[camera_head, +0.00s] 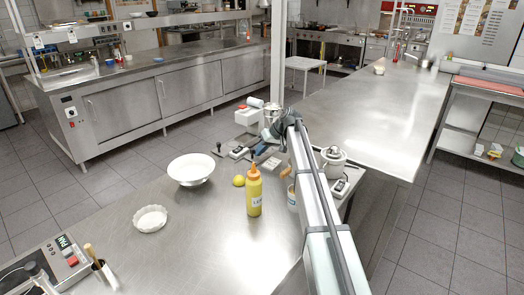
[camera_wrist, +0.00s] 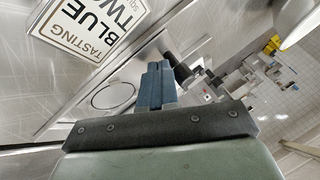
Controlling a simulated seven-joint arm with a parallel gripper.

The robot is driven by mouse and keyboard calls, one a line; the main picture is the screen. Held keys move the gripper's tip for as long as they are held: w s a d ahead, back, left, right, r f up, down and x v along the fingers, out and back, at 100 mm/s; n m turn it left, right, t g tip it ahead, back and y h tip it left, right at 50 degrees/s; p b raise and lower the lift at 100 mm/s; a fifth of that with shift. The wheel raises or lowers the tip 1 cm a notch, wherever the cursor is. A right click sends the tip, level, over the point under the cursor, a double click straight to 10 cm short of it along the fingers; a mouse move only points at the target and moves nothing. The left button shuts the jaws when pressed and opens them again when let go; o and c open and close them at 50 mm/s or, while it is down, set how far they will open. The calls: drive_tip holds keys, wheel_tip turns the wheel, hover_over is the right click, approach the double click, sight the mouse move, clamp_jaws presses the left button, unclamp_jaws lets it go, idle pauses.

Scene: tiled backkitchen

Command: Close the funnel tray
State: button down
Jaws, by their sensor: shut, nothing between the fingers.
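My gripper (camera_wrist: 154,68) shows in the wrist view as two blue-grey fingers pressed together, with nothing between them. In the head view my arm reaches away over the metal worktop (camera_head: 205,235), and its far end is among a cluster of grey and white devices (camera_head: 252,148). I cannot tell which part there is the funnel tray, or whether it is open. In the wrist view a black rounded part (camera_wrist: 178,68) and grey-white device parts (camera_wrist: 236,82) lie just beyond and right of the fingers. I cannot tell whether the fingers touch anything.
A yellow bottle (camera_head: 254,193), a lemon (camera_head: 239,181), a white bowl (camera_head: 191,168) and a fluted dish (camera_head: 150,218) stand left of my arm. A lidded metal pot (camera_head: 333,160) is right of it. A "TASTING BLUE" sign (camera_wrist: 92,28) is at upper left in the wrist view.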

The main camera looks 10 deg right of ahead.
drive_tip(key=s+a, duration=0.4)
drive_tip(key=shift+s+a, duration=0.15)
idle(0.4)
